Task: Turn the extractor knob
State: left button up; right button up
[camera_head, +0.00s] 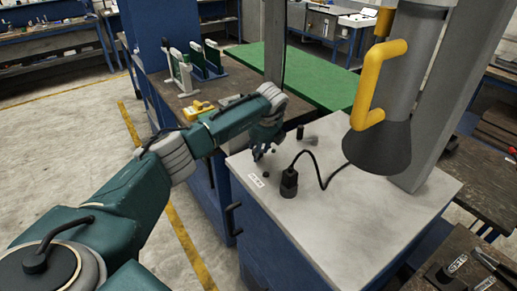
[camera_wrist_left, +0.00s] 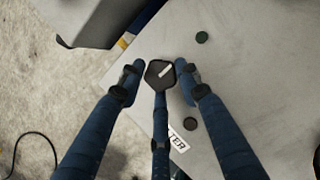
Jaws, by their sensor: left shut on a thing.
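The knob (camera_wrist_left: 158,74) is a dark, angular cap with a white pointer line, seen in the left wrist view on the white cabinet top. My left gripper (camera_wrist_left: 160,76) has its fingers around the knob and is shut on it; the right-hand finger touches it, and the third finger meets it from below. In the head view my left gripper (camera_head: 262,148) reaches down to the left part of the cabinet top and largely hides the knob. The grey extractor hood (camera_head: 378,148) with a yellow handle (camera_head: 378,88) hangs over the cabinet. My right gripper is out of view.
A grey post (camera_head: 440,110) stands behind. The front of the top is clear.

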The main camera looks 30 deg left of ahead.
pick_arm(q)
jog(key=shift+w+a+r, duration=0.1)
jog(key=shift+w+r, duration=0.1)
jog(key=shift+r, duration=0.05)
